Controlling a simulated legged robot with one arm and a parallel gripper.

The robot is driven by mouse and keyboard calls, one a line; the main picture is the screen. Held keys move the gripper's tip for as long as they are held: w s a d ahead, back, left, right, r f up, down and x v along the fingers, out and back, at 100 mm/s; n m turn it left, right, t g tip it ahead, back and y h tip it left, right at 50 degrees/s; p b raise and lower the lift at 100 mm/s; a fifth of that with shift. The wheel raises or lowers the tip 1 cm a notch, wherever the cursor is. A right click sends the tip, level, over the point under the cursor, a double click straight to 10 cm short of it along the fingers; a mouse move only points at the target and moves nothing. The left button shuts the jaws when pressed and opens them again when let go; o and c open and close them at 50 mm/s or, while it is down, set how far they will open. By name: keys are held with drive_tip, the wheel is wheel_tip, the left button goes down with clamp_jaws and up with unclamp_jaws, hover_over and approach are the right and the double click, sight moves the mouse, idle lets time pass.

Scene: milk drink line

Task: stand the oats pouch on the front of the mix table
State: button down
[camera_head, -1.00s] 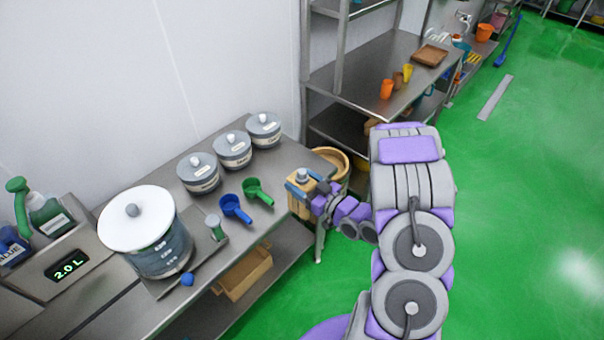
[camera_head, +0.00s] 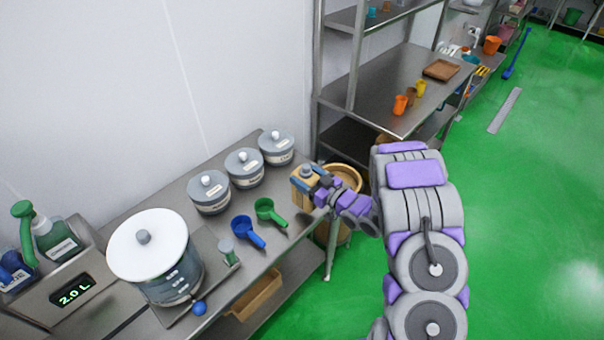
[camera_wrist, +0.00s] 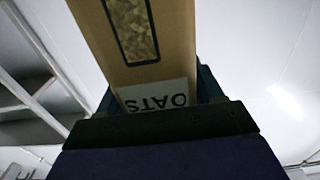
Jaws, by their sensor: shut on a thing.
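The oats pouch (camera_head: 303,182) is tan with a grey cap. In the wrist view the pouch (camera_wrist: 135,45) fills the upper middle, with a clear window and an upside-down OATS label. My gripper (camera_head: 318,189) is shut on it. In the head view the pouch looks upright at the right end of the steel mix table (camera_head: 287,247). I cannot tell whether its base touches the table top. The gripper hides part of its right side.
Three grey lidded tubs (camera_head: 243,168) stand along the wall side. Green (camera_head: 265,208) and blue (camera_head: 243,228) scoops lie near the pouch. A white-lidded clear vessel (camera_head: 150,250) stands at the left. A round tan bin (camera_head: 345,178) stands beyond the table's right end.

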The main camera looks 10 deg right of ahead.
sight(299, 166)
drive_tip(key=w, duration=0.3)
drive_tip(key=w+a, duration=0.1)
drive_tip(key=shift+w+f, duration=0.3)
drive_tip(key=shift+w+a, duration=0.1)
drive_tip(key=shift+w, duration=0.25)
drive_tip(key=f, duration=0.2)
drive_tip(key=w+f+b, duration=0.1)
drive_tip(key=shift+d+f, duration=0.25)
drive_tip(key=shift+c, duration=0.8)
unclamp_jaws()
drive_tip(key=shift+f, duration=0.1)
drive_tip(key=shift+s+d, duration=0.1)
